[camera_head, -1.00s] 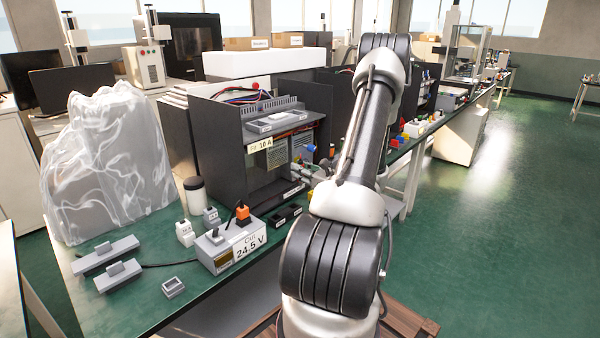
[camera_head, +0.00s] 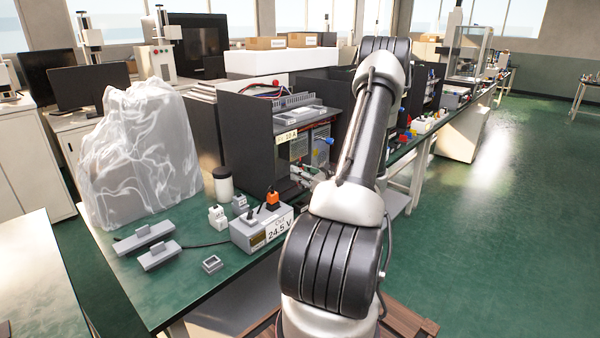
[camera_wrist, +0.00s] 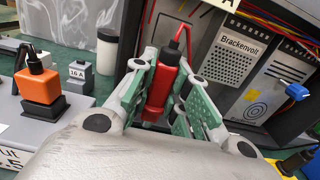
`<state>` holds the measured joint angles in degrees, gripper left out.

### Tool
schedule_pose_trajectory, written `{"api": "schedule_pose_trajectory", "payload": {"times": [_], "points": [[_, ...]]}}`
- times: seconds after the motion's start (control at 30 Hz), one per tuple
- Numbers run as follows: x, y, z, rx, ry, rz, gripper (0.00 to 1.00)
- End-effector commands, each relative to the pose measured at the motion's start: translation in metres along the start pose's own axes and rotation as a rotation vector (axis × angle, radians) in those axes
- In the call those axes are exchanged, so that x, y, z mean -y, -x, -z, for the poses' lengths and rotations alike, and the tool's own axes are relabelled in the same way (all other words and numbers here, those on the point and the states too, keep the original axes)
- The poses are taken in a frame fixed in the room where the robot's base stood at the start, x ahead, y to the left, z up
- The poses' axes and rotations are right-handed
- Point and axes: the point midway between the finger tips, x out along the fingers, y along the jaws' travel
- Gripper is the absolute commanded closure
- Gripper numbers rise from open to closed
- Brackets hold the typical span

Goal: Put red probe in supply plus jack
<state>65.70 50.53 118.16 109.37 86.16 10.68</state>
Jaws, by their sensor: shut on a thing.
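The red probe (camera_wrist: 160,88) is upright between the jaws of my gripper (camera_wrist: 164,82) in the wrist view. The jaws are shut on it, and a red lead (camera_wrist: 183,32) rises from its top. Its lower tip is partly hidden between the fingers. The Brackenvolt supply (camera_wrist: 233,58) stands in the dark rack behind the probe, to its right, apart from it. I cannot pick out its plus jack. In the head view my arm hides the probe and most of my gripper.
A meter box (camera_head: 262,232) reading 24.5 V carries an orange plug (camera_head: 272,200). A blue plug (camera_wrist: 295,89) sticks out at right. The front left bench is bare.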

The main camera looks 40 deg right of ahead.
Motion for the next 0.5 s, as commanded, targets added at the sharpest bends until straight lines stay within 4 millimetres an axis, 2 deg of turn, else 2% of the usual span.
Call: {"api": "schedule_pose_trajectory", "payload": {"times": [0.5], "points": [[0.000, 0.000, 0.045, 0.000, 0.000, 0.000, 1.00]]}}
